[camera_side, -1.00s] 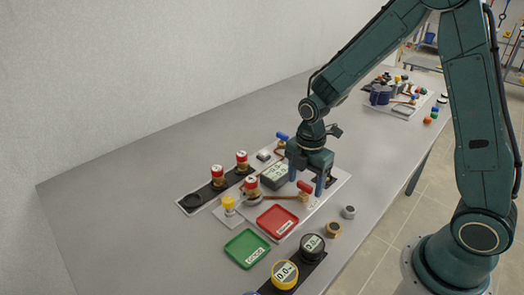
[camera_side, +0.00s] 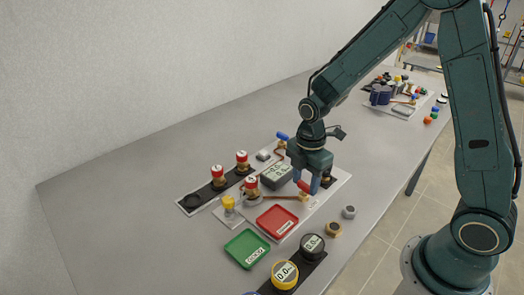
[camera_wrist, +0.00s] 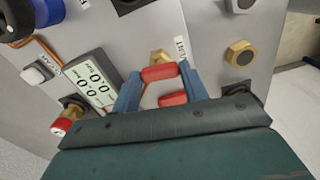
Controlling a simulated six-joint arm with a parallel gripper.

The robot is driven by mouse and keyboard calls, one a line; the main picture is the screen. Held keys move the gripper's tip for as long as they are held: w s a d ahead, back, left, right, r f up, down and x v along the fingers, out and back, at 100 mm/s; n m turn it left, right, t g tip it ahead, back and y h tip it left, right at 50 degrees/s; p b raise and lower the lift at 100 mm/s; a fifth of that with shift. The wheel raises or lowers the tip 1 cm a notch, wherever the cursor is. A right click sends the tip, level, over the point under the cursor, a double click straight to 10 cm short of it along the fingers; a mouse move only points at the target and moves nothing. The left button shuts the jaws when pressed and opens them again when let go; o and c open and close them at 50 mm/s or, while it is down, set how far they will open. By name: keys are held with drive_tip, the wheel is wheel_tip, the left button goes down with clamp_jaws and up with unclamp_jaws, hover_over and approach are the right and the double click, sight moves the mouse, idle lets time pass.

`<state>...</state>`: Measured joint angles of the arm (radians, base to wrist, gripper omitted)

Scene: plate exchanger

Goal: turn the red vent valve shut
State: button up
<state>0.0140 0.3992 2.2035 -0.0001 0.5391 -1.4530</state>
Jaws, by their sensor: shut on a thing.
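The red vent valve's handle (camera_side: 303,187) is on the light panel at the right end of a copper-coloured pipe. In the wrist view two red parts (camera_wrist: 160,73) show between my blue fingers, with a brass fitting behind them. My gripper (camera_side: 316,184) points down over the valve and is shut on the red handle. It also shows in the wrist view (camera_wrist: 161,80). The fingers partly cover the handle in the side view, so its exact angle is hard to tell there.
A grey display box (camera_side: 277,176) stands left of my gripper. A red tray (camera_side: 278,221) and a green tray (camera_side: 247,249) lie in front. A brass nut (camera_side: 333,229) and a grey nut (camera_side: 349,212) sit to the right. Red-capped fittings (camera_side: 218,173) stand at left.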

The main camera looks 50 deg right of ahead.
sight(306, 184)
drive_tip(key=m, duration=0.8)
drive_tip(key=shift+m, duration=0.3)
drive_tip(key=m, duration=0.3)
drive_tip(key=shift+m, duration=0.3)
drive_tip(key=m, duration=0.4)
drive_tip(key=shift+r, duration=0.1)
drive_tip(key=o, duration=1)
wheel_tip(306, 184, up, 14)
drive_tip(key=shift+f, duration=0.1)
idle(0.5)
